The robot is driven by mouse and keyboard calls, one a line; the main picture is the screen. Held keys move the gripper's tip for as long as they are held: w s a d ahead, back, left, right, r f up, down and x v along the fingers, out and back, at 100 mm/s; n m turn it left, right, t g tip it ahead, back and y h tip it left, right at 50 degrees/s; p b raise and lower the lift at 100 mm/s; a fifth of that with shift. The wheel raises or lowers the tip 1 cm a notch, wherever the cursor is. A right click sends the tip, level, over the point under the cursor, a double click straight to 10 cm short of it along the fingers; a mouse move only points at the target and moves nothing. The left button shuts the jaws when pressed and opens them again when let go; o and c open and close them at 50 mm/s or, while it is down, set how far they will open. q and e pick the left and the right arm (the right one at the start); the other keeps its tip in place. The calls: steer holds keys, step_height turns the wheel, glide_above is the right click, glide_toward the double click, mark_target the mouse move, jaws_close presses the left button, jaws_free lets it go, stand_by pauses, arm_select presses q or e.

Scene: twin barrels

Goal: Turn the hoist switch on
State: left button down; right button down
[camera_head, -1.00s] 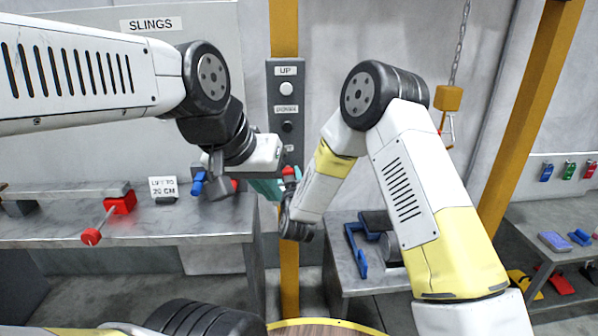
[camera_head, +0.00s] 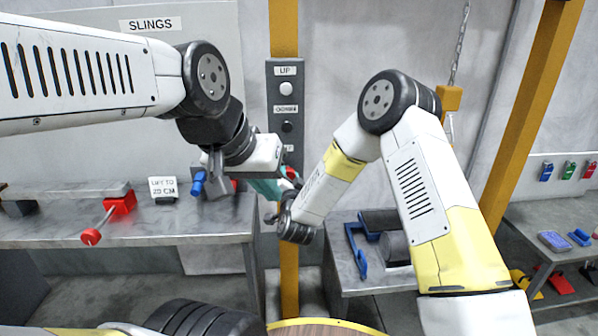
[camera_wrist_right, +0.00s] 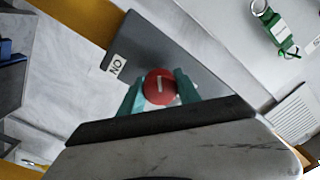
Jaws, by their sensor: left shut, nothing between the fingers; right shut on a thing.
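The hoist switch is a round red knob with a white bar, on the grey control panel. In the right wrist view the knob (camera_wrist_right: 159,86) sits between the teal fingers of my right gripper (camera_wrist_right: 158,92), which is shut on it. A white "ON" label (camera_wrist_right: 117,65) is on the panel beside it. In the head view only a bit of the red knob (camera_head: 292,172) shows; my right fingers there are largely hidden. My left gripper (camera_head: 269,189) is shut and empty, in front of the panel's lower part, and partly covers it.
The panel (camera_head: 270,110) on the yellow post also carries a light "UP" button (camera_head: 286,89) and a dark button (camera_head: 287,126). A left bench (camera_head: 120,230) holds a red-handled tool (camera_head: 119,203). A right bench (camera_head: 345,270) holds a blue clamp (camera_head: 357,250).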

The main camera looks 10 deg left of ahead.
steer(key=m, duration=0.4)
steer(key=shift+f+m, duration=0.15)
steer(key=shift+m, duration=1.85)
steer(key=c, duration=0.9)
jaws_free()
steer(key=shift+o, duration=0.2)
steer(key=v, duration=0.8)
steer(key=shift+a, duration=0.1)
